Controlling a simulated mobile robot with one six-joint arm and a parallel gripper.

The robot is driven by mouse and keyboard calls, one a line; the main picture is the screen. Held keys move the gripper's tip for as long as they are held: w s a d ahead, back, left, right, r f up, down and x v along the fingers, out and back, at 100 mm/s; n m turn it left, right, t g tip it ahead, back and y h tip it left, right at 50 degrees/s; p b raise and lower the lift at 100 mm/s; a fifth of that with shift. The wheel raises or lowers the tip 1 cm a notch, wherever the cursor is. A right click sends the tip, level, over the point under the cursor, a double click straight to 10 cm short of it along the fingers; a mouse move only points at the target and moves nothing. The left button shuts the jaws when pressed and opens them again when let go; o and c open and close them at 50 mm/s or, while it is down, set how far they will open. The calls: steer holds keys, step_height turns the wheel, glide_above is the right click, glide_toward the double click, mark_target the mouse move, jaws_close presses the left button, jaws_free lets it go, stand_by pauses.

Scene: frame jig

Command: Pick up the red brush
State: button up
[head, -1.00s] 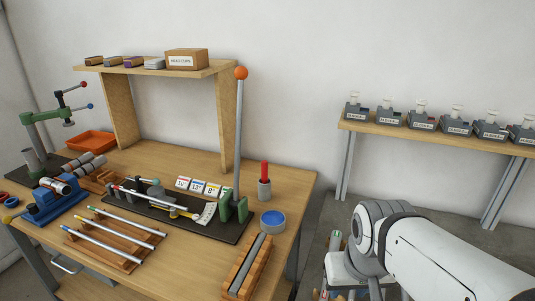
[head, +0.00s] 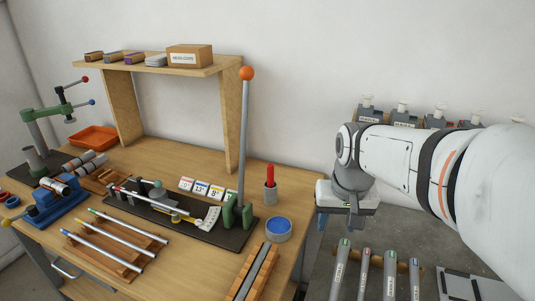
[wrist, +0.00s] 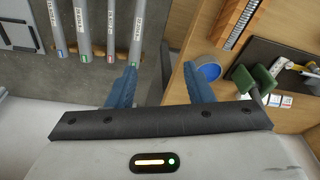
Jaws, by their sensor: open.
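A red brush (head: 270,176) stands upright in a grey cup (head: 270,195) near the right back edge of the workbench. Only its red upper part shows; its lower end is hidden in the cup. My gripper (head: 355,222) is to the right of the brush in the head view, past the bench's right edge. In the wrist view its two blue fingers (wrist: 160,88) are apart with nothing between them. I cannot make out the brush in the wrist view.
A blue round tin (head: 279,230) sits in front of the cup; it also shows in the wrist view (wrist: 208,70). A tall lever with an orange knob (head: 247,73) rises left of the brush.

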steer(key=w+a+r+p, duration=0.1)
steer(key=w+a+r, duration=0.15)
steer(key=w, duration=0.65)
steer(key=m+g+p, duration=0.2)
steer(key=m+p, duration=0.1)
steer(key=p, duration=0.2)
glide_above(271, 176)
steer(key=w, duration=0.1)
steer(key=f, duration=0.6)
steer(key=shift+a, duration=0.3)
steer(key=shift+w+a+f+m, duration=0.1)
steer(key=shift+w+f+m, duration=0.15)
steer(key=shift+f, duration=0.3)
steer(key=f+p, duration=0.1)
steer(key=f, duration=0.3)
steer(key=f+p, duration=0.1)
steer(key=f, duration=0.2)
steer(key=shift+w+d+f+p, duration=0.1)
steer(key=shift+d+p, duration=0.2)
steer(key=shift+d, duration=0.05)
jaws_close()
